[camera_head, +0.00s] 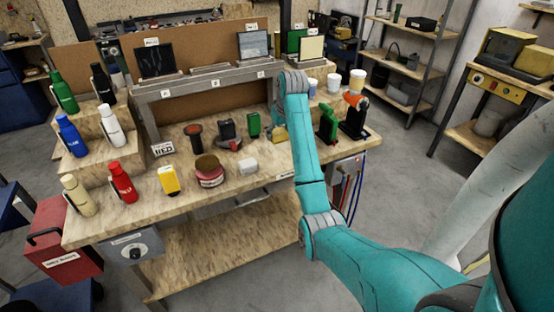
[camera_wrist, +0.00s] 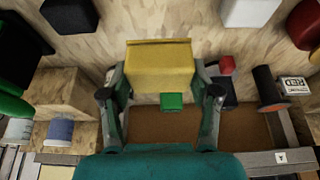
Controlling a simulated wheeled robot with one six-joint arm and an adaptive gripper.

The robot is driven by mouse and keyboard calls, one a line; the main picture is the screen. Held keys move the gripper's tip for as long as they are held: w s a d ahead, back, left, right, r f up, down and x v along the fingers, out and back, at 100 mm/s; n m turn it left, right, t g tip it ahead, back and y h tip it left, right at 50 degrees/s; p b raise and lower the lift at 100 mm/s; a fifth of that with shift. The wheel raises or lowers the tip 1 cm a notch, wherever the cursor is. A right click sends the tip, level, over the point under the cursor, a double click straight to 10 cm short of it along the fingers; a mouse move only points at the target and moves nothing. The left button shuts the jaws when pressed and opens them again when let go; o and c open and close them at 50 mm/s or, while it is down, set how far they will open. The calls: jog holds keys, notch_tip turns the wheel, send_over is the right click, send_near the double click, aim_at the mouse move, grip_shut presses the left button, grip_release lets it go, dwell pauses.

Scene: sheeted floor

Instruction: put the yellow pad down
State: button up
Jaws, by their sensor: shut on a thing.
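The yellow pad (camera_wrist: 160,66) is a thick block held between the two fingers of my gripper (camera_wrist: 159,76) in the wrist view. My gripper is shut on its two sides. In the head view the pad (camera_head: 278,140) shows only in part beneath my gripper (camera_head: 279,128), over the right half of the wooden workbench (camera_head: 230,185). My arm and gripper hide the rest of it. I cannot tell whether its underside touches the bench top.
A green block (camera_head: 253,125) stands close to the left of the gripper, and a white block (camera_head: 248,166) lies nearer the front. Green (camera_head: 327,124) and black-orange (camera_head: 354,117) tools stand to the right. The raised shelf (camera_head: 200,84) is behind. Some bare wood lies around the white block.

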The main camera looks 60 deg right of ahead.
aim_at(283, 141)
notch_tip(283, 141, down, 10)
jog(key=shift+r, duration=0.25)
dwell(0.4)
jog(key=o, duration=1)
jog(key=shift+f, duration=0.15)
jog(key=v, duration=0.7)
jog(key=d+v, duration=0.1)
jog(key=v, duration=0.2)
jog(key=shift+s+a+r, duration=0.1)
jog(key=shift+s+r, duration=0.05)
jog(key=shift+r, duration=0.35)
